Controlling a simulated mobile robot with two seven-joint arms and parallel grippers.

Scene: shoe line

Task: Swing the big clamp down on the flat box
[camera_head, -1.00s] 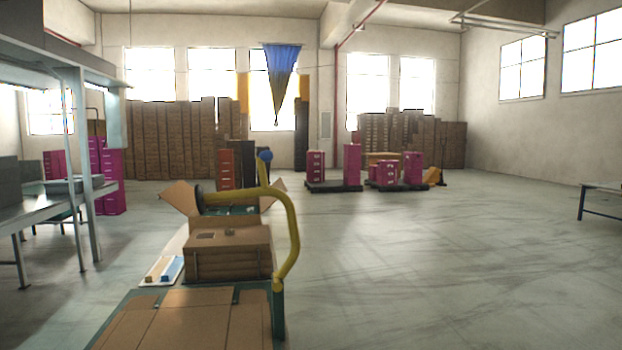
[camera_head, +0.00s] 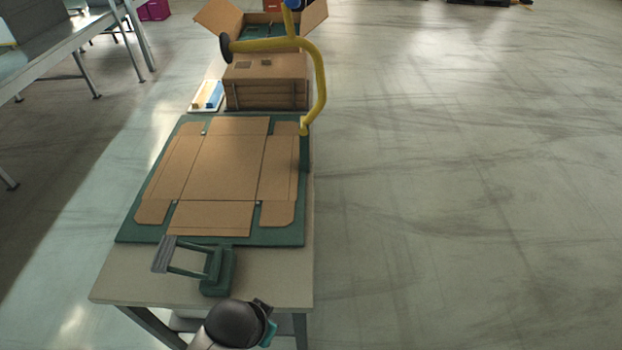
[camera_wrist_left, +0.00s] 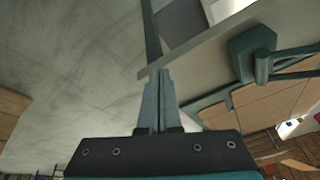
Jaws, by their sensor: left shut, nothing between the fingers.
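The flat box (camera_head: 218,162) is an unfolded brown cardboard blank lying on a green board (camera_head: 128,232). The big clamp (camera_head: 318,75) is a bent yellow tube with a blue ball knob and a round black pad. It is hinged at the board's right edge and stands raised, its pad well above and beyond the flat box. My left gripper (camera_wrist_left: 159,75) is shut and empty in the left wrist view, near the table edge and the small green clamp (camera_wrist_left: 252,48). The flat box also shows there (camera_wrist_left: 270,100). My right gripper is not in view.
The small green clamp with a grey pad (camera_head: 217,272) sits on the table (camera_head: 125,275) in front of the board. Stacked cardboard (camera_head: 265,85) and an open box (camera_head: 218,17) stand behind it. Clear floor lies to the right.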

